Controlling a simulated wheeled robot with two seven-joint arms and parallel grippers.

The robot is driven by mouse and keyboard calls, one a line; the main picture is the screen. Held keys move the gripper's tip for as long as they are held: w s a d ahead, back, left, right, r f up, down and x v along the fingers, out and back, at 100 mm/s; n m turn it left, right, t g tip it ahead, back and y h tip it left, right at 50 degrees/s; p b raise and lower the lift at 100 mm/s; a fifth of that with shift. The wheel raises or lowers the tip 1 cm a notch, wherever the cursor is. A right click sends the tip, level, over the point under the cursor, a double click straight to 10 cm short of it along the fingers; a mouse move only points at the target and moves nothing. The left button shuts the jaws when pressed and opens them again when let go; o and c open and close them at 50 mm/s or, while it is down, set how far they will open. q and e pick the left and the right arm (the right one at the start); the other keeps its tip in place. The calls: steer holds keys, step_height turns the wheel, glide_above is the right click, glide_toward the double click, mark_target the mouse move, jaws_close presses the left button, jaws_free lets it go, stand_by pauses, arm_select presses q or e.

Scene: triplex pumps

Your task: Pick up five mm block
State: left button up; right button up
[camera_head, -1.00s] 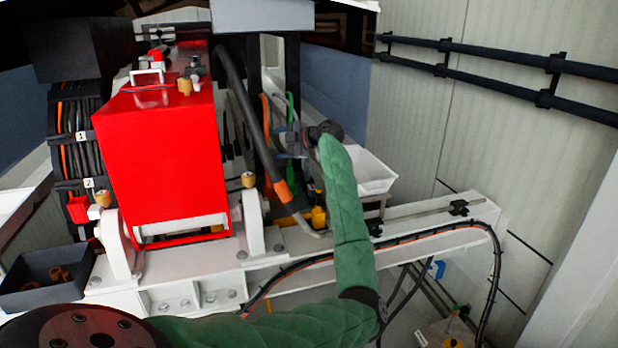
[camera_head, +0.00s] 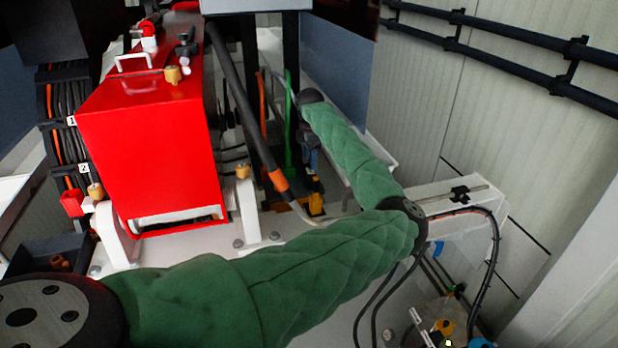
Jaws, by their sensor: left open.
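My left arm comes in from the lower left in its green sleeve and reaches toward the back, beside the red pump housing. My left gripper (camera_head: 309,146) is at the far end of the arm, small and mostly hidden behind the sleeve and wrist. It is open, and I see nothing held in it. I cannot make out the five mm block. The area around the fingertips is too small and too covered to tell whether a block is there. My right gripper is not in view.
The red housing (camera_head: 152,155) stands on the left. A dark hose with an orange band (camera_head: 278,181) runs down the middle. A white tray (camera_head: 386,158) is partly hidden behind my arm. A dark bin (camera_head: 42,252) is at left. Black rails (camera_head: 510,54) line the right wall.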

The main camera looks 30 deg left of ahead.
mark_target(310, 170)
arm_select(q)
steer(key=f, duration=0.4)
steer(key=shift+s+d, duration=0.2)
steer(key=shift+s, duration=0.05)
steer(key=shift+f, duration=0.5)
steer(key=c, duration=1.1)
steer(key=shift+r, duration=0.15)
